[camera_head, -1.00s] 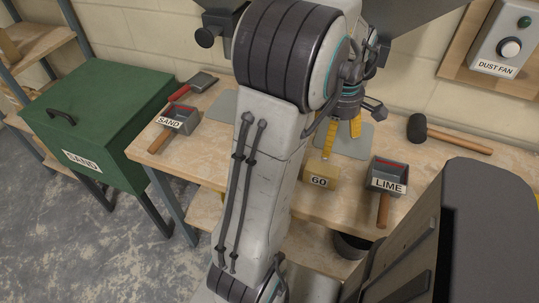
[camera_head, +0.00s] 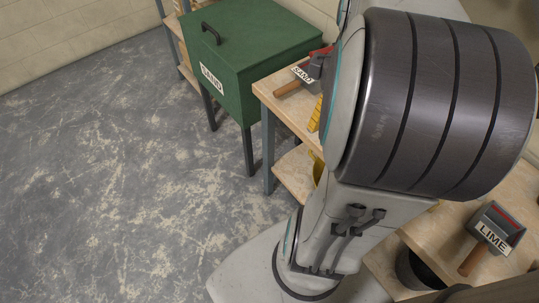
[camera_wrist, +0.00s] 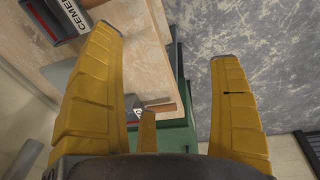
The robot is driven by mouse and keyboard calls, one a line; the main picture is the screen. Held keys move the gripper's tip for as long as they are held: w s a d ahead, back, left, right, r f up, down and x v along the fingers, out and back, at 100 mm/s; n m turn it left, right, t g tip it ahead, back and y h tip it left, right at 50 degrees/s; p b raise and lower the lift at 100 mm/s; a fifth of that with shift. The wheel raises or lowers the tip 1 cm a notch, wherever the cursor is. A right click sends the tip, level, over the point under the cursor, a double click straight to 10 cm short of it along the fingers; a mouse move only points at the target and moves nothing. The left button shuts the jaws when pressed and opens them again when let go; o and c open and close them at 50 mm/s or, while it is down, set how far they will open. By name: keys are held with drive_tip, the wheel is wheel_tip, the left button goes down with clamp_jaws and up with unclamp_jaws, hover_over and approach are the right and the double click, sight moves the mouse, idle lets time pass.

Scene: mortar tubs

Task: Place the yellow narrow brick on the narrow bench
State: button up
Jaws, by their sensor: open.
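I cannot make out the yellow narrow brick in either current view; my arm hides much of the bench. The wooden bench (camera_head: 275,100) runs behind my arm in the head view, and its top also shows in the wrist view (camera_wrist: 147,72). I cannot tell whether this is the narrow bench. My gripper (camera_wrist: 166,44) has yellow fingers spread wide, with nothing between them, above the bench's edge. In the head view only a bit of a yellow finger (camera_head: 313,115) shows beside my arm.
A green SAND bin (camera_head: 245,65) stands left of the bench. A SAND scoop (camera_head: 303,73) and a LIME scoop (camera_head: 493,232) lie on the bench top. A CEMENT scoop (camera_wrist: 62,18) shows in the wrist view. The grey floor (camera_head: 120,170) at left is open.

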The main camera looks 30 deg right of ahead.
drive_tip(key=a+f+t+y, duration=0.1)
drive_tip(key=a+t, duration=0.1)
drive_tip(key=a, duration=1.6)
drive_tip(key=shift+s+a, duration=0.25)
drive_tip(key=shift+s, duration=0.1)
